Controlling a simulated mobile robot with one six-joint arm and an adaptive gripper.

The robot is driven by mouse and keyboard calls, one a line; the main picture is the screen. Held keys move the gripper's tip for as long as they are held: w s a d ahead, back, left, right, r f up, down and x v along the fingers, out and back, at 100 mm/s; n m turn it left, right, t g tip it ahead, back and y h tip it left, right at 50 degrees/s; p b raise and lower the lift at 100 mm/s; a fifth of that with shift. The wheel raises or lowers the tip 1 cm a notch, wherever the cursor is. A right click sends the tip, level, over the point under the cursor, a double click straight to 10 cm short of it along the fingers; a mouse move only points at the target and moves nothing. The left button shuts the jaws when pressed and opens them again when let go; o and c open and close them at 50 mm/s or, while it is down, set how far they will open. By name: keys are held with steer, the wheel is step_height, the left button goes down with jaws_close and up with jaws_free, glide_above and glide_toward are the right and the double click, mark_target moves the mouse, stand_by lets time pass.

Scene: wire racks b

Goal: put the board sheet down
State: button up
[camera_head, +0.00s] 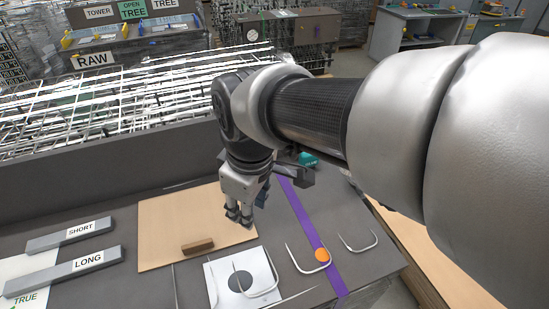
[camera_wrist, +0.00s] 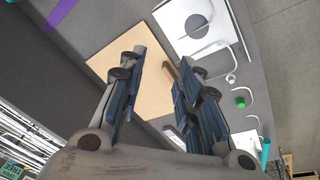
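The tan board sheet (camera_head: 165,225) lies flat on the dark table, and it also shows in the wrist view (camera_wrist: 150,98). A small brown block (camera_head: 198,246) rests on it near its front edge. My gripper (camera_head: 239,216) points down over the right part of the sheet. In the wrist view my gripper (camera_wrist: 160,66) has its two fingers apart, with nothing seen held between them. I cannot tell whether the fingertips touch the sheet.
A white card with a dark disc (camera_head: 216,270) lies in front of the sheet. Bent wire hooks (camera_head: 358,246) and a purple strip (camera_head: 300,210) are to the right. Grey bars labelled SHORT (camera_head: 50,240) and LONG (camera_head: 45,278) lie left. Wire racks (camera_head: 120,95) stand behind.

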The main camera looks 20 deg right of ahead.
steer(key=s+d+m+t, duration=0.2)
steer(key=s+d+m, duration=0.6)
steer(key=s, duration=0.3)
steer(key=shift+s+m+h, duration=0.2)
steer(key=shift+m+h, duration=0.1)
steer(key=shift+m, duration=0.4)
